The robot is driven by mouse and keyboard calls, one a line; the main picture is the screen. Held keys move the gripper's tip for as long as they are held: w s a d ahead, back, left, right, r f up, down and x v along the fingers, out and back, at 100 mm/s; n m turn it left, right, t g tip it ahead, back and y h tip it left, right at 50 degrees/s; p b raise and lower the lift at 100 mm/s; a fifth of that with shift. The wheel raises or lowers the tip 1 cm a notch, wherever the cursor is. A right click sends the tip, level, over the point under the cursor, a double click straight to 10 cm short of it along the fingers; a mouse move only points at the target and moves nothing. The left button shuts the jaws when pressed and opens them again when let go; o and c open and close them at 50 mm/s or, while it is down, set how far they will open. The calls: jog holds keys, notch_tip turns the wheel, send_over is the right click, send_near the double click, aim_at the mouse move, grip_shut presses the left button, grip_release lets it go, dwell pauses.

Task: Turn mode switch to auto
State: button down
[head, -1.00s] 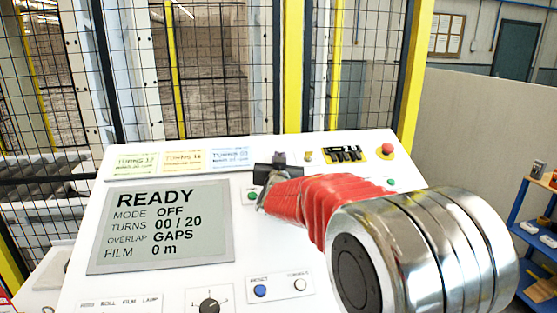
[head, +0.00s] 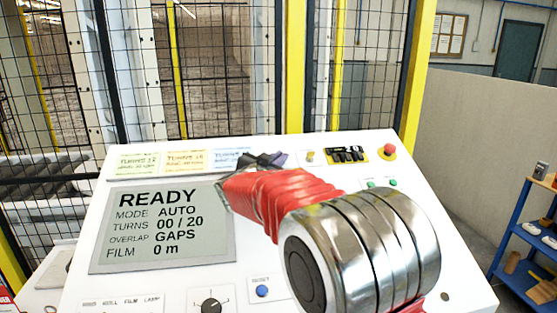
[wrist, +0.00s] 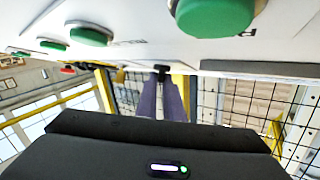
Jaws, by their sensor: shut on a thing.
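The white control panel (head: 250,270) fills the front of the head view. Its display (head: 190,258) reads READY, MODE AUTO, TURNS 00 / 20, OVERLAP GAPS, FILM 0 m. In the head view that knob is hidden behind my gripper and arm.
Green buttons (head: 393,183) and a red mushroom button (head: 388,151) sit to the right. A black selector (head: 211,305) and a blue button (head: 262,291) are lower down. A mesh fence (head: 230,80) stands behind the panel. A blue shelf (head: 525,235) is at right.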

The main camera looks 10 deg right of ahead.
jog(key=shift+w+a+f+m+g+h, duration=0.15)
jog(key=shift+f+m+g+h, duration=0.1)
jog(key=shift+m+g+h, duration=0.35)
jog(key=shift+m+g, duration=0.3)
jog(key=shift+m, duration=0.2)
jog(key=c, duration=1.9)
grip_release()
jog(key=shift+r, duration=0.1)
jog(key=shift+r, duration=0.1)
jog(key=v, duration=1.3)
jog(key=shift+s+a+f, duration=0.2)
jog(key=shift+s+a, duration=0.05)
jog(key=shift+a, duration=0.1)
jog(key=shift+r, duration=0.1)
